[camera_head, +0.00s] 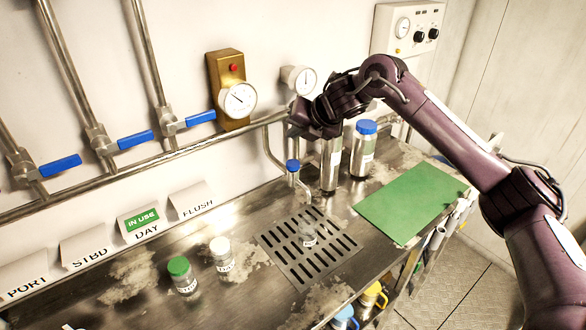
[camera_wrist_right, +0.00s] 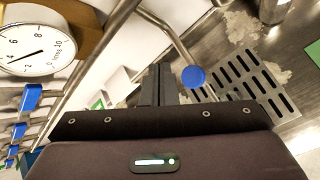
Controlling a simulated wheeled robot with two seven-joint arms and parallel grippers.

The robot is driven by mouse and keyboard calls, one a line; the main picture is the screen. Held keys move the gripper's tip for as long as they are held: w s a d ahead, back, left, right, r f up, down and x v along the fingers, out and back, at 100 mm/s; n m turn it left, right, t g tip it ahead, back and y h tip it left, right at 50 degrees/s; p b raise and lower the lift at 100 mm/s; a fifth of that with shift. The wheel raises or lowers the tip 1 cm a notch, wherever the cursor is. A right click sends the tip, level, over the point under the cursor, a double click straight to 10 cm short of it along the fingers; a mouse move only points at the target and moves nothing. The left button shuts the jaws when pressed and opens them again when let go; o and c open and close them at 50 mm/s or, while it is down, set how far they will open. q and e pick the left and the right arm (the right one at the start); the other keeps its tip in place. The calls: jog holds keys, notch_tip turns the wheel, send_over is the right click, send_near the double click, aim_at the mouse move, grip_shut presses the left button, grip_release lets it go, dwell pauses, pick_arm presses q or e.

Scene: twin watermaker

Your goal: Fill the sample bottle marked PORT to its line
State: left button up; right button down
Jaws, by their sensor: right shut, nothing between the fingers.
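A small clear open bottle (camera_head: 309,234) stands on the drain grate (camera_head: 283,262) below the spout; its label and level are too small to read. A blue tap knob (camera_head: 292,166) tops the spout and shows in the wrist view (camera_wrist_right: 193,77). My right gripper (camera_head: 303,122) is shut and empty, above the knob beside the wall pipe; in the wrist view its fingertips (camera_wrist_right: 159,72) appear just left of the knob, contact unclear. A green-capped bottle (camera_head: 184,282) and a white-capped bottle (camera_head: 223,264) stand left of the grate. My left gripper is out of view.
Cards read PORT (camera_head: 22,281), STBD (camera_head: 85,251), DAY (camera_head: 142,223) with a green IN USE tag, and FLUSH (camera_head: 190,201). Blue valve handles (camera_head: 60,166) line the wall pipes. Tall metal bottles (camera_head: 362,155) stand behind the green mat (camera_head: 410,202), which is bare.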

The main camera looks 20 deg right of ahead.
jog(key=b, duration=0.3)
send_over(290, 161)
jog(key=s+d, duration=0.1)
jog(key=s, duration=0.1)
notch_tip(290, 161, down, 4)
jog(key=shift+f, duration=0.25)
jog(key=shift+f+b, duration=0.3)
jog(key=shift+f, duration=0.4)
dwell(0.7)
jog(key=shift+f, duration=0.4)
jog(key=shift+f+b, duration=0.5)
jog(key=shift+f, duration=0.1)
dwell(4.5)
